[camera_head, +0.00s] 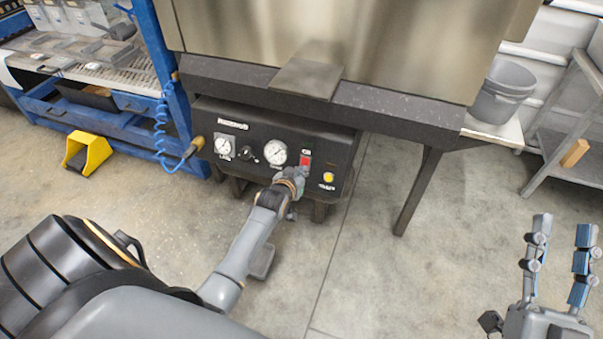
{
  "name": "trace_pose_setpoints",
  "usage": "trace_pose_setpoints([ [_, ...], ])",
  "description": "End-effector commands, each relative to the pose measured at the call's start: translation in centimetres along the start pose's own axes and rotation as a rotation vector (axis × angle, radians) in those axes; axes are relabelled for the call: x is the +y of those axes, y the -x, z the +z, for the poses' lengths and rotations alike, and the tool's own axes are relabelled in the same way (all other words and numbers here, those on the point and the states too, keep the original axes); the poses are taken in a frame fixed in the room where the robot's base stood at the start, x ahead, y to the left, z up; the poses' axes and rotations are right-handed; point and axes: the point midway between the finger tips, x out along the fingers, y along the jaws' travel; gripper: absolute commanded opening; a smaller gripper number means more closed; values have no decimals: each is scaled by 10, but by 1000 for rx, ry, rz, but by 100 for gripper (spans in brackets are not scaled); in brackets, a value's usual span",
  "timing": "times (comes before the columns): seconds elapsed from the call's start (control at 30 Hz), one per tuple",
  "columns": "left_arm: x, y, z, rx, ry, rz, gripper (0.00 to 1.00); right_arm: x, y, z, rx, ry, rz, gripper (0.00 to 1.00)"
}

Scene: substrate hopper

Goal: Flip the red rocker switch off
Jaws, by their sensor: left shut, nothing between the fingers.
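The red rocker switch (305,160) is on the front of a black control panel (233,152) under the metal hopper. Its upper part shows; my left gripper hides the area just below it. My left gripper (298,172) is shut and empty, its tip at the switch's lower edge. I cannot tell whether it touches the switch, or which way the rocker is tilted. My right gripper (562,245) is open and empty at the lower right, its fingers pointing up, far from the panel.
Two gauges, a black knob (247,152) and a yellow button (328,177) share the panel. A dark hopper leg (417,190) stands right of it. A grey bucket (502,92) is at the right, a yellow foot pedal (88,152) at the left. The floor between is clear.

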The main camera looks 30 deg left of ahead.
Motion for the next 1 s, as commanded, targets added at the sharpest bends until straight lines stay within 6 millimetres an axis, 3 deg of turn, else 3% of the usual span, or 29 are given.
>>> trace_pose_setpoints([
  [0.5,0,-4,0,0,0,0,0,-1,0,-10,55,-2,-2,40],
  [0.67,0,-8,0,-2,0,0,0,0,-1,1,-16,1,1,40],
  [1.0,0,-8,-1,2,0,0,0,0,0,4,-27,1,1,40],
])
